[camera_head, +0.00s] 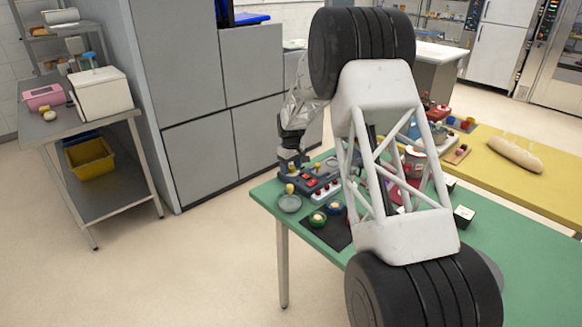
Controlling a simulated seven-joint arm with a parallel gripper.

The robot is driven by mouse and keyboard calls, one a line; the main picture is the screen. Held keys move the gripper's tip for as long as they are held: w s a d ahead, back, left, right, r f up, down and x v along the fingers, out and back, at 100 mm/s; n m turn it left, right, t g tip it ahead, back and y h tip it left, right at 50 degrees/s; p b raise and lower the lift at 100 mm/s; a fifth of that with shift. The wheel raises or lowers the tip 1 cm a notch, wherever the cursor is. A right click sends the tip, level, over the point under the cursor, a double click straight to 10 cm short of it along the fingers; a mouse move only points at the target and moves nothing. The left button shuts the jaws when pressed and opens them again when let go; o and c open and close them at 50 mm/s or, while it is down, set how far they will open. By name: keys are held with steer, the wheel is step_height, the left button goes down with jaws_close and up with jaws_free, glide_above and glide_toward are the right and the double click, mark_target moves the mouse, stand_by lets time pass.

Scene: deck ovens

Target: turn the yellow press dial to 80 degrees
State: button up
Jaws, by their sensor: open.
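A grey-blue control panel (322,180) with red buttons sits at the far left corner of the green table. A small yellow knob (290,188) shows at its left front edge; it may be the press dial. It is too small to read its angle or any scale. My gripper (291,164) is at the end of the arm, pointing down over the panel's left rear part, above and behind the yellow knob. It is open and appears empty; its fingertips are small and dark. I cannot tell whether they touch the panel. My own arm hides much of the table.
A grey dish (290,204) and small bowls (318,219) on a black mat (328,235) stand in front of the panel. A white-and-black box (464,216) lies to the right. A yellow table (485,163) carries a loaf (515,155). Grey cabinets (200,155) stand behind left.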

steer(key=shift+c, duration=0.4)
steer(key=c, duration=0.8)
steer(key=shift+c, duration=0.2)
